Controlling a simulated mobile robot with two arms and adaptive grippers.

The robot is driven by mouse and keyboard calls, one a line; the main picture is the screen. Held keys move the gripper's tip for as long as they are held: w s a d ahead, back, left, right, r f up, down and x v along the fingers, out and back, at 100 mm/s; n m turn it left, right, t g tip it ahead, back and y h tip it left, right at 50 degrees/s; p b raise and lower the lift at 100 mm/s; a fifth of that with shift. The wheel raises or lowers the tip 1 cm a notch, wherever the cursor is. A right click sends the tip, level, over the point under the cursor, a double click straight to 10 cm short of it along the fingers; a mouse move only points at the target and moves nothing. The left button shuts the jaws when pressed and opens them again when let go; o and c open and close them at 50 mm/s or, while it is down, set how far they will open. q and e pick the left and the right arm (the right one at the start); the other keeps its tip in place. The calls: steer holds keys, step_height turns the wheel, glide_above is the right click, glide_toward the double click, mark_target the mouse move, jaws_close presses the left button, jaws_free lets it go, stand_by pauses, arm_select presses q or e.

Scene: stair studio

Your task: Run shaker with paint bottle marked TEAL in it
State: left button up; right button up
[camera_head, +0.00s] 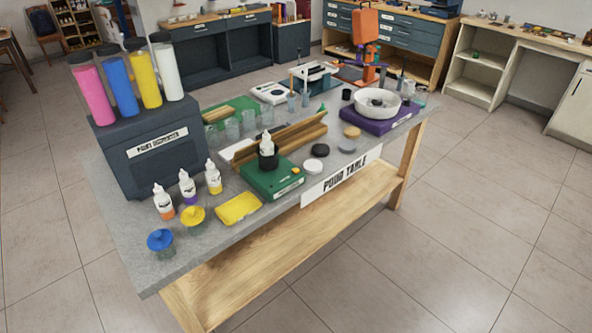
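A green box (283,182), which looks like the shaker, sits on the grey pour table (230,232) near its front edge. A black cup (268,161) stands on top of it, and a white bottle (267,142) stands upright in the cup. Its label and paint colour cannot be read. A small orange spot (296,171) shows on the box's right end. Three more white bottles stand upright to the left: one with orange (164,202), one with purple (187,187), one with yellow (213,177). Neither of my grippers is in view.
A dark dispenser (150,150) holds tall pink, blue, yellow and white cylinders. A yellow tray (238,208) and blue (160,239) and yellow-topped (193,215) pots lie left of the green box. A purple base (378,121) with a white bowl stands right. Floor in front is clear.

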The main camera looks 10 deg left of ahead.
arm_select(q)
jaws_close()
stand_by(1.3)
